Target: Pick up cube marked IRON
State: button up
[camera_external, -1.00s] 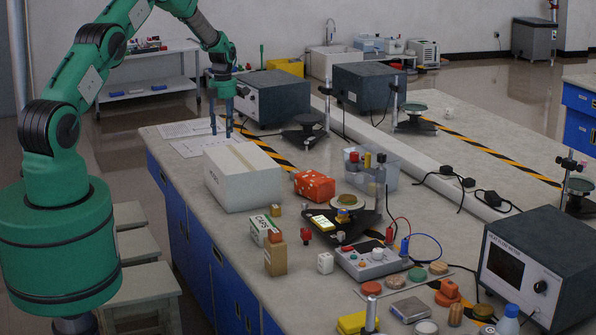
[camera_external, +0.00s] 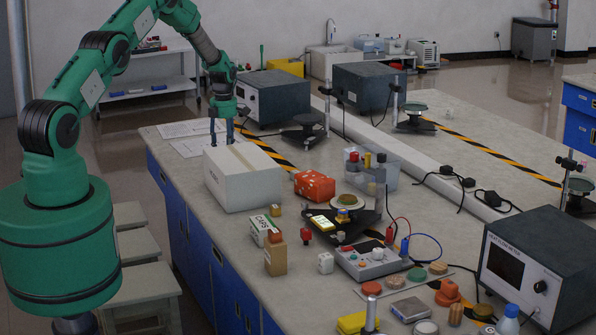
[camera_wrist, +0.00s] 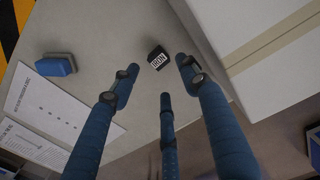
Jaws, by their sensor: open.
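The small black cube (camera_wrist: 157,57) with a white label reading IRON lies on the grey bench top in the wrist view, left of a large white box. My gripper (camera_wrist: 157,80) has its blue fingers spread apart, with nothing between them. The cube shows just beyond the fingertips, near the gap between the two upper fingers, apart from them. In the external view my gripper (camera_external: 221,130) points down behind the white box, and the cube cannot be seen there.
The white box (camera_wrist: 260,40) with a tan tape strip stands close to the right finger; it also shows in the external view (camera_external: 240,185). A blue block (camera_wrist: 56,65) and printed sheets (camera_wrist: 45,112) lie to the left. Several lab items crowd the bench's near part.

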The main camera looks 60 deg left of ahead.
jog(key=shift+f, duration=0.65)
jog(key=shift+f, duration=0.15)
jog(key=shift+f, duration=2.45)
grip_shut()
